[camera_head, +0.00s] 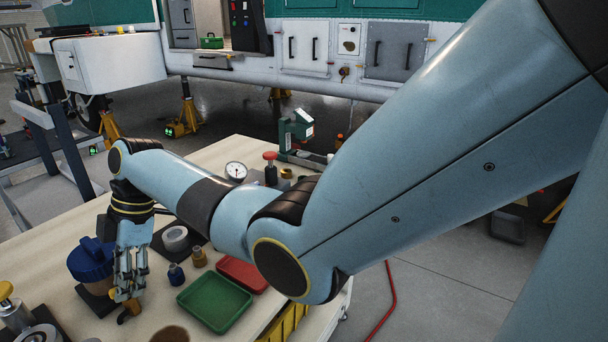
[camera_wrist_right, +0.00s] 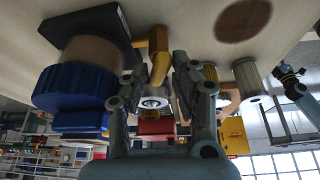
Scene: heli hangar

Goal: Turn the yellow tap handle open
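The yellow tap handle (camera_wrist_right: 158,54) shows in the right wrist view between the two fingers of my right gripper (camera_wrist_right: 157,82), with gaps at its sides. In the head view only an orange-yellow part (camera_head: 130,309) shows below the fingertips. My right gripper (camera_head: 128,290) points down beside a tan container with a blue lid (camera_head: 90,257). That container (camera_wrist_right: 72,88) also shows in the right wrist view, upside down. The fingers are apart and I see no clear contact with the handle. My left gripper is not in view.
A green tray (camera_head: 215,302) and a red tray (camera_head: 242,273) lie right of the gripper. Small blue (camera_head: 176,275) and brass (camera_head: 199,257) fittings and a tape roll (camera_head: 175,238) stand close by. A gauge (camera_head: 236,171) stands farther back on the bench.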

